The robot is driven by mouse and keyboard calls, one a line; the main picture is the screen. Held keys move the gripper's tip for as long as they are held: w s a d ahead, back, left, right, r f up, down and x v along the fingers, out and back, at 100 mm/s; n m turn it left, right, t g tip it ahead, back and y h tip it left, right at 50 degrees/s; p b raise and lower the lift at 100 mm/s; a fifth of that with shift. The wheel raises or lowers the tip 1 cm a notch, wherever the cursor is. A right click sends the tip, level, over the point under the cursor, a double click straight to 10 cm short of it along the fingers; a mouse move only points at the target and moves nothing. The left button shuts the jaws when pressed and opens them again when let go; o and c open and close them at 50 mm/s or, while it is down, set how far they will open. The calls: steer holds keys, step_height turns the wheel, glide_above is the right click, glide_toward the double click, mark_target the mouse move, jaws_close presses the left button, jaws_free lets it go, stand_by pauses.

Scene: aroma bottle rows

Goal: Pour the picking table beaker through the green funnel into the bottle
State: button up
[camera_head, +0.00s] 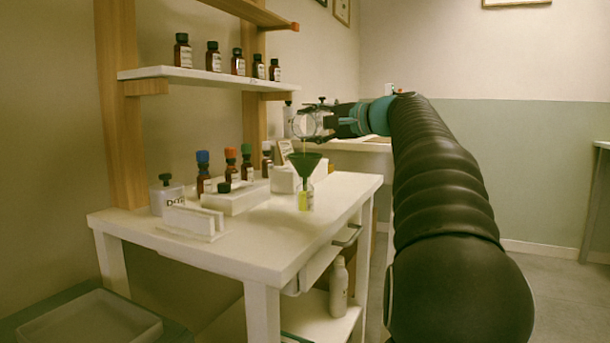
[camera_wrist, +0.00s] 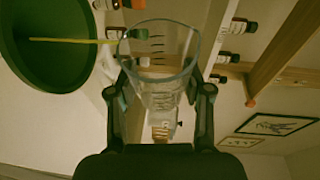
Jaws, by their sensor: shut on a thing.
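My gripper (camera_head: 319,122) is shut on a clear glass beaker (camera_head: 305,124) and holds it tilted above the green funnel (camera_head: 304,163). In the wrist view the beaker (camera_wrist: 160,52) sits between the two fingers, its mouth toward the funnel (camera_wrist: 62,35). A thin yellow-green stream runs from the beaker's lip into the funnel. The funnel stands in the neck of a clear bottle (camera_head: 305,199) on the white table. Yellow-green liquid shows in the bottle. How much liquid is left in the beaker is hard to tell.
The white table (camera_head: 265,235) also bears a white rack (camera_head: 237,196) of bottles with coloured caps, a labelled jar (camera_head: 166,195) and a white holder (camera_head: 192,220). A shelf (camera_head: 200,76) with several brown bottles is on the left. The table's front right is clear.

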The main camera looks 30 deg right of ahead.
steer(key=shift+r+p, duration=0.2)
steer(key=shift+p, duration=0.1)
steer(key=shift+w+d+f+m+g+p, duration=0.15)
steer(key=shift+f+m+g+p, duration=0.15)
steer(key=shift+m+p, duration=0.65)
steer(key=shift+w+f+p, duration=0.1)
steer(key=shift+p, duration=0.65)
steer(key=shift+d+f, duration=0.1)
steer(key=shift+f, duration=0.15)
steer(key=shift+r+m+g+p, duration=0.2)
steer(key=shift+m+g+p, duration=0.1)
steer(key=shift+p, duration=0.75)
steer(key=shift+w+m+p, duration=0.1)
steer(key=shift+m+p, duration=0.15)
steer(key=shift+p, duration=0.45)
steer(key=p, duration=0.2)
steer(key=m+g+p, duration=0.1)
steer(key=p, duration=0.2)
steer(key=shift+w+d+m, duration=0.15)
steer(key=shift+d+m, duration=0.05)
steer(key=shift+m, duration=0.1)
